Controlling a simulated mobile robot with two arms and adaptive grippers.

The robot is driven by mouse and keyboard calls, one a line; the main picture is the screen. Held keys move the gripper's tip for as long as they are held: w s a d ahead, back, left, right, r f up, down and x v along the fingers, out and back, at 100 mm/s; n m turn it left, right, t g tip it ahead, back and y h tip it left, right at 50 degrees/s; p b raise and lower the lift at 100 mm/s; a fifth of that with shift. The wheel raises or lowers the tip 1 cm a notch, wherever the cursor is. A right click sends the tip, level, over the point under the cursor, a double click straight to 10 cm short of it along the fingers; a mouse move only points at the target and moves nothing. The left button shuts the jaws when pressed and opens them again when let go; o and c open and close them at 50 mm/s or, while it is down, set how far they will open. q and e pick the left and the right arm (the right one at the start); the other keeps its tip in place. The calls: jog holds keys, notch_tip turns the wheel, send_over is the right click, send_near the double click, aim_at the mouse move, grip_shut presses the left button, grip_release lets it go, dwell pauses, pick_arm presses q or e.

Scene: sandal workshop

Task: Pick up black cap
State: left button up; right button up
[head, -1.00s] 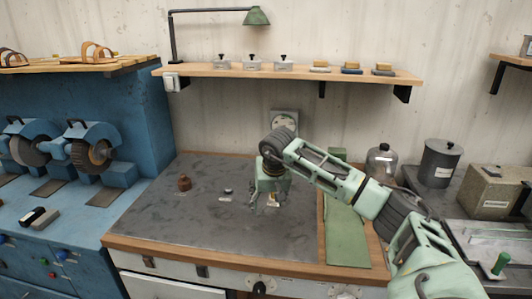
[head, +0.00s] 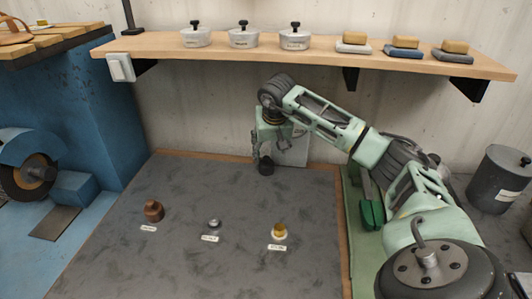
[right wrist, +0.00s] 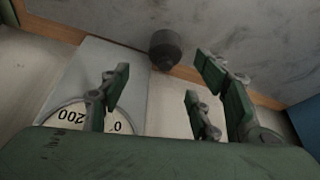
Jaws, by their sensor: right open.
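The black cap (head: 266,168) is a small dark rounded piece at the back of the grey work mat, near its wooden back edge. In the right wrist view the cap (right wrist: 165,50) shows as a dark, short cylinder beyond the fingertips. My right gripper (head: 262,151) is just above the cap in the head view, fingers pointing down. In the right wrist view its fingers (right wrist: 165,90) are spread, with nothing held between them. Whether a finger touches the cap is not clear. My left gripper is not in view.
On the mat stand a brown piece (head: 153,210), a silver piece (head: 214,224) and a yellow-topped piece (head: 279,231), with small labels. A dial scale (right wrist: 85,120) is close behind the gripper. A wooden shelf (head: 300,53) runs above.

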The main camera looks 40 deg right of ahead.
aim_at(268, 160)
jog(key=shift+p+x, duration=0.3)
jog(key=shift+x, duration=0.75)
jog(key=shift+a+f, duration=0.15)
jog(key=shift+f, duration=0.25)
jog(key=p+x, duration=0.1)
jog(key=x, duration=0.1)
jog(key=shift+a+f+p, duration=0.1)
jog(key=shift+f+p, duration=0.2)
jog(key=shift+p, duration=0.1)
jog(key=shift+x, duration=1.15)
jog(key=shift+w+r, duration=0.1)
jog(key=c, duration=0.6)
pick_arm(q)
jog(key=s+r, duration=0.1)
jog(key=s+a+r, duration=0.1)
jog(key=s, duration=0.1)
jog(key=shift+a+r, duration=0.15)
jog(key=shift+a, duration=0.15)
pick_arm(e)
jog(key=c, duration=0.5)
